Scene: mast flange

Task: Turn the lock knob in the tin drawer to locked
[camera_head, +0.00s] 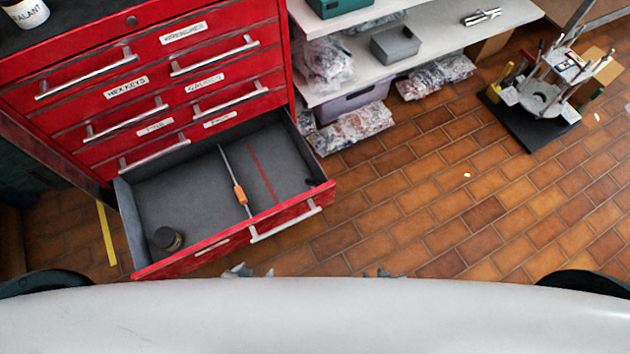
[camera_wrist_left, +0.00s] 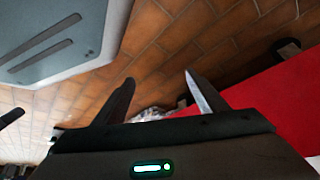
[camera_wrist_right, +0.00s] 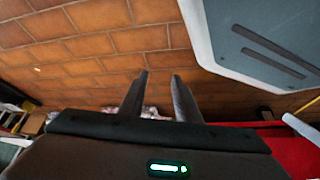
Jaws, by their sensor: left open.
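The red cabinet's bottom drawer (camera_head: 190,190) is pulled out, with a grey inside. In it, a dark round knob-like or tin-like thing (camera_head: 168,238) sits at the front left; its marking is too small to read. An orange piece (camera_head: 240,194) sits on a thin metal divider, and a small black piece (camera_head: 308,182) is at the right wall. I cannot tell which is the lock knob. My left gripper (camera_head: 248,270) shows only fingertips below the drawer front; its fingers are apart and empty (camera_wrist_left: 158,82). My right gripper (camera_head: 378,272) is further right, its fingers apart and empty (camera_wrist_right: 159,76).
Closed drawers with bar handles (camera_head: 215,55) are above. A shelf (camera_head: 450,30) with a grey bin and bagged goods stands behind right. A stand on a black base (camera_head: 540,120) is at far right.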

